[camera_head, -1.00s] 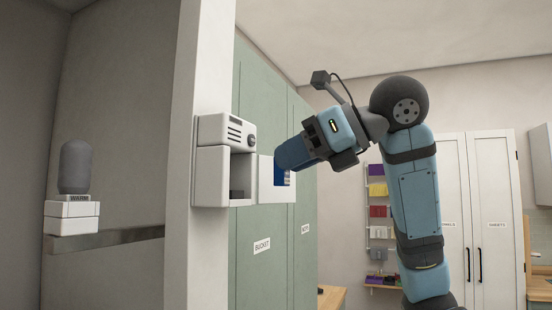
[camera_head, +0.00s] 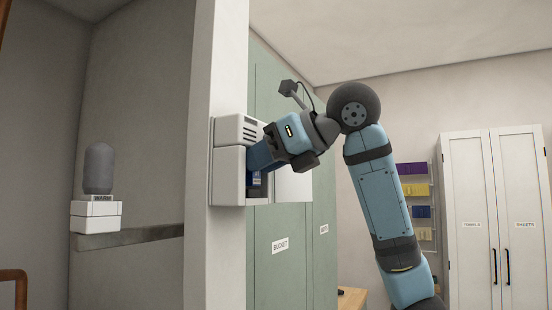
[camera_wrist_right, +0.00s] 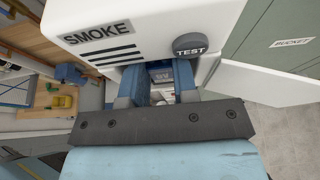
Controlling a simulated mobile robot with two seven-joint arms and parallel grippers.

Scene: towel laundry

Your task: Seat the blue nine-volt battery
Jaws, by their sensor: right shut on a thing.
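The white smoke alarm (camera_head: 229,165) is fixed to the edge of a white wall panel. In the right wrist view its top cover (camera_wrist_right: 130,25) reads SMOKE and has a round TEST button (camera_wrist_right: 190,45). Its small door (camera_head: 294,186) stands open to the right. My right gripper (camera_head: 257,168) is at the mouth of the open compartment, shut on the blue nine-volt battery (camera_head: 256,181). The battery also shows between the fingers in the right wrist view (camera_wrist_right: 160,74). How deep it sits, and its contacts, are hidden by the fingers and cover. My left gripper is out of view.
The white wall panel (camera_head: 218,60) runs just left of the alarm. A grey rounded device on a white box (camera_head: 95,209) rests on a ledge at the left. Green cabinet doors (camera_head: 292,110) stand behind the alarm. White cupboards (camera_head: 490,200) are far right.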

